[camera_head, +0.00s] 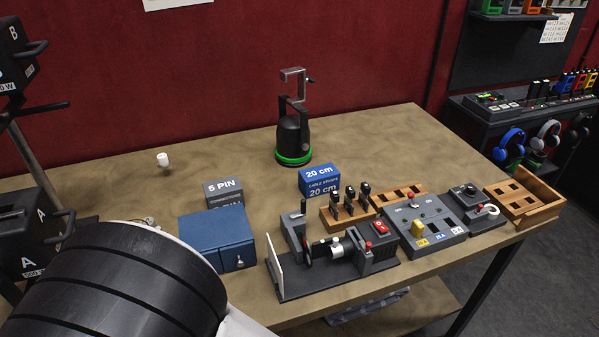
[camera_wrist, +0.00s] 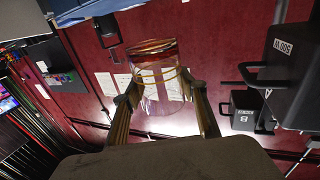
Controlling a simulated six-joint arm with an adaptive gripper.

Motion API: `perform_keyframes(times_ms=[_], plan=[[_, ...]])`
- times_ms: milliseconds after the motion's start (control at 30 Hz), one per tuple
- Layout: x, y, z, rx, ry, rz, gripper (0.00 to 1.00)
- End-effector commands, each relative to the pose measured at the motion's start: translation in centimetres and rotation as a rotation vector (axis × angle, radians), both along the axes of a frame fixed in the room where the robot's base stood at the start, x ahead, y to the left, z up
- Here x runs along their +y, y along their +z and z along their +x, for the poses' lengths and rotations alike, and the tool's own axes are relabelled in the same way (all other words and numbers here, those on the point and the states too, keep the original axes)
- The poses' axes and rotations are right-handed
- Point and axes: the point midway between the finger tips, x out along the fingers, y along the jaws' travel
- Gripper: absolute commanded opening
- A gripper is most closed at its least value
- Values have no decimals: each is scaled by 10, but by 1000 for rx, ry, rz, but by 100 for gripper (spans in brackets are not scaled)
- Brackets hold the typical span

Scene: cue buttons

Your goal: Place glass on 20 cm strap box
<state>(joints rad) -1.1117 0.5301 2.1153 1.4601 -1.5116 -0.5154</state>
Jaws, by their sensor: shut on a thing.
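My gripper (camera_wrist: 164,92) shows in the wrist view with a finger on each side of a clear glass (camera_wrist: 156,72). It is shut on the glass and holds it up in the air, with the red wall behind. The blue 20 cm cable strap box (camera_head: 319,181) stands on the workbench in the head view, right of the middle. Its top looks bare. The gripper and the glass do not show in the head view, so their distance from the box cannot be told.
The wooden workbench (camera_head: 375,130) has a grey 5 PIN box (camera_head: 223,188) and a blue case (camera_head: 215,238) left of the strap box. A black lamp-like device (camera_head: 292,135) stands behind it. A tool rack (camera_head: 349,208) and control panel (camera_head: 424,225) crowd its front right.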

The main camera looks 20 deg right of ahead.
Motion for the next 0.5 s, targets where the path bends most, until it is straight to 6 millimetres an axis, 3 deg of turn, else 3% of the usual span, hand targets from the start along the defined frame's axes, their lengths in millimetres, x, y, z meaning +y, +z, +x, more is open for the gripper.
perform_keyframes(times_ms=[233, 500], plan=[[0, 33, 0, -2, 1, 5, 16], [0, 56, 0, -1, 1, 4, 16]])
